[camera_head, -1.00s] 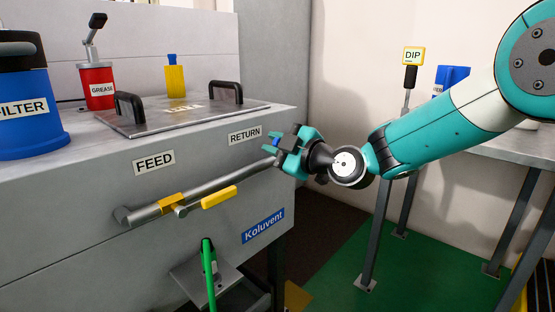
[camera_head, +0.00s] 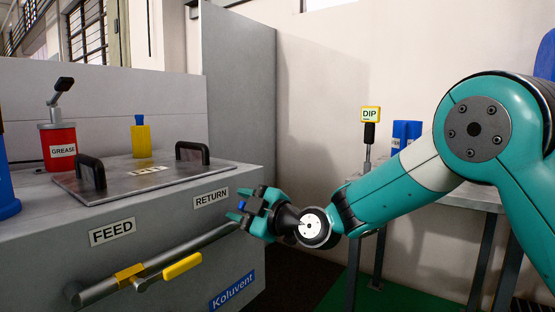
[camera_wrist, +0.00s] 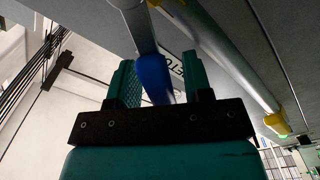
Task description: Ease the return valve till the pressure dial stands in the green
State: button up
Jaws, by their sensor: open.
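My gripper (camera_head: 240,208) is at the tank's front below the RETURN label (camera_head: 211,199). Its jaws are open. A blue handle (camera_wrist: 154,76), which looks like the return valve's, lies between the two fingers in the wrist view, with a grey pipe (camera_wrist: 134,24) leading up from it. I cannot tell whether the fingers touch it. A bit of blue also shows at the gripper in the head view. The valve body is mostly hidden by my gripper. No pressure dial shows in either view.
The FEED valve's yellow lever (camera_head: 183,266) sticks out left of my gripper, on the grey pipe. A lidded plate (camera_head: 120,190), a red GREASE can (camera_head: 59,150) and a yellow bottle (camera_head: 140,141) stand on the tank. A side table (camera_head: 460,192) stands to the right.

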jog(key=p, duration=0.1)
jog(key=r+m+p, duration=0.1)
jog(key=p, duration=0.2)
jog(key=shift+w+d+r+m, duration=0.25)
jog(key=shift+w+r+m, duration=0.1)
jog(key=shift+m, duration=0.05)
jog(key=m+p, duration=0.1)
jog(key=p, duration=0.3)
jog(key=w+d+r+m+p, duration=0.1)
jog(key=p, duration=0.2)
jog(key=shift+w+m+p, duration=0.1)
jog(key=shift+m+p, duration=0.25)
jog(key=shift+m, duration=0.05)
jog(key=f+b+v, duration=0.1)
jog(key=b+v, duration=0.4)
jog(key=v, duration=1.2)
jog(key=s+a+r+g+h+p, duration=0.2)
jog(key=s+a+r+g+p, duration=0.2)
jog(key=s+r+g+p, duration=0.4)
jog(key=shift+s+r+m+g+p, duration=0.3)
jog(key=shift+s+r+g+p, duration=0.1)
jog(key=shift+s+r+p, duration=3.15)
jog(key=shift+w+a+r+p, duration=0.1)
jog(key=shift+w+r+p, duration=0.2)
jog(key=shift+w+r, duration=0.25)
